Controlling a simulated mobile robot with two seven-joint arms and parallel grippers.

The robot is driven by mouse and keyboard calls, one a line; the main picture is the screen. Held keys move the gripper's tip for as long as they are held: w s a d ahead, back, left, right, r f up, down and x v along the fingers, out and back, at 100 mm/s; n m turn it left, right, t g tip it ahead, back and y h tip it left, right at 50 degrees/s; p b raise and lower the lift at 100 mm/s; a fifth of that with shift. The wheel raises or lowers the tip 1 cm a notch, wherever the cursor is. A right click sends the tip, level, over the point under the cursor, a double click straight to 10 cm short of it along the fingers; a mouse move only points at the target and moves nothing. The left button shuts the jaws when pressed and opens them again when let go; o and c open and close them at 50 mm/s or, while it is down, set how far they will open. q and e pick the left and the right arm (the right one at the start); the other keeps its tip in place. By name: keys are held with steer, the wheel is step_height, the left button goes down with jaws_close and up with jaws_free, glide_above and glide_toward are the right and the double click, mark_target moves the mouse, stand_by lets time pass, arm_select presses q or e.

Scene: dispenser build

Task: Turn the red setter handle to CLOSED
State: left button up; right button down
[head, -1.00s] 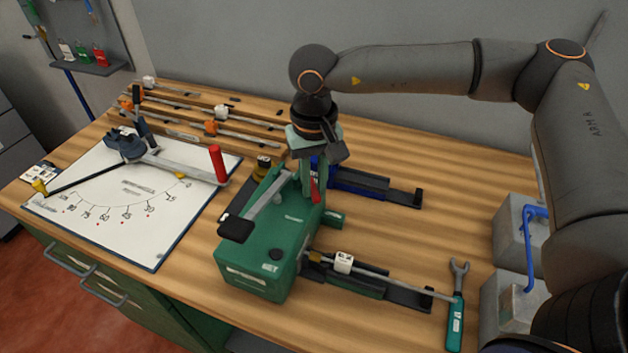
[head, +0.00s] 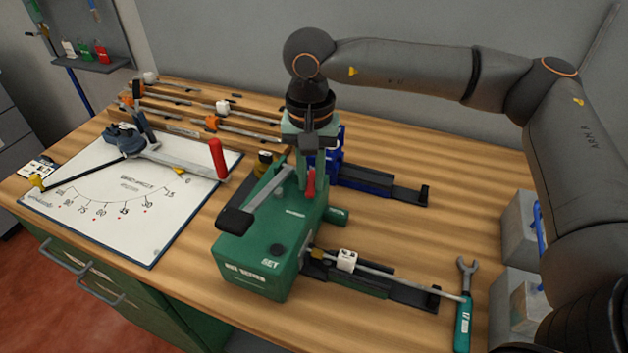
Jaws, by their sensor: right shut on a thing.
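The green setter box (head: 255,245) stands on the bench near the middle, with a grey lever and black grip (head: 236,219) on top. The small red setter handle (head: 311,185) stands nearly upright at its back right. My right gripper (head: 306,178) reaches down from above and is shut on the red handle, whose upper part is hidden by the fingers. Any CLOSED mark is hidden or too small to read. My left gripper is not in view.
A blue device (head: 365,180) stands close behind the setter. A rod on a black rail (head: 370,280) and a teal wrench (head: 464,310) lie to the right. A white dial board (head: 120,200) with another, larger red handle (head: 218,158) is at the left.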

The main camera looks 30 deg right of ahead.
steer(key=shift+w+a+m+b, duration=0.15)
steer(key=shift+m+b, duration=0.2)
steer(key=shift+m, duration=0.4)
steer(key=shift+w+a+m+b, duration=0.1)
steer(key=shift+m+b, duration=0.2)
steer(key=shift+m, duration=0.45)
steer(key=c, duration=0.8)
jaws_free()
steer(key=shift+r, duration=0.1)
step_height(320, 180, up, 12)
steer(key=shift+r, duration=0.2)
steer(key=shift+s, duration=0.1)
